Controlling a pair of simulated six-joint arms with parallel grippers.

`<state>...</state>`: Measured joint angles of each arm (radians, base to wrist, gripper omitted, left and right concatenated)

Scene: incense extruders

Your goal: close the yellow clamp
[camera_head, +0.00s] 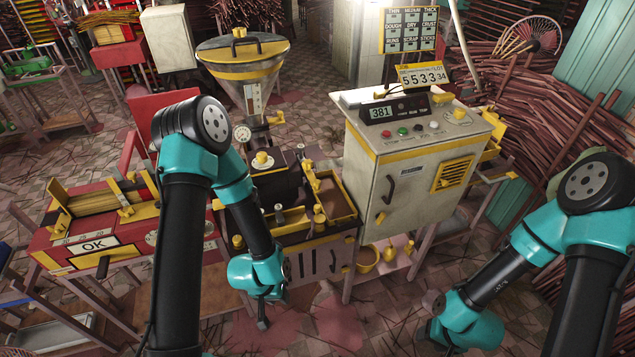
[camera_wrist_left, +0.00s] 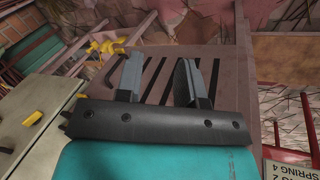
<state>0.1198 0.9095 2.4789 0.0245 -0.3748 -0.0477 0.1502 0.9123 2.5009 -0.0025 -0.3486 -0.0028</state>
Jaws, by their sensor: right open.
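Several yellow clamp-like parts show, and I cannot tell for certain which one is the clamp. A yellow part (camera_head: 125,207) stands beside the bundle of sticks on the red table at left. Yellow knobs (camera_head: 319,215) sit on the dark extruder in the middle. My left gripper (camera_head: 262,315) hangs low in front of the extruder, apart from these parts. In the left wrist view its two fingers (camera_wrist_left: 158,78) stand apart with nothing between them, above a slatted surface. My right gripper (camera_head: 450,322) is open at the lower right, away from the machines; its fingers are mostly hidden.
A funnel hopper (camera_head: 243,75) rises behind the extruder. The red table (camera_head: 65,250) is at left. Stick piles (camera_head: 570,110) fill the right. Floor in front is open.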

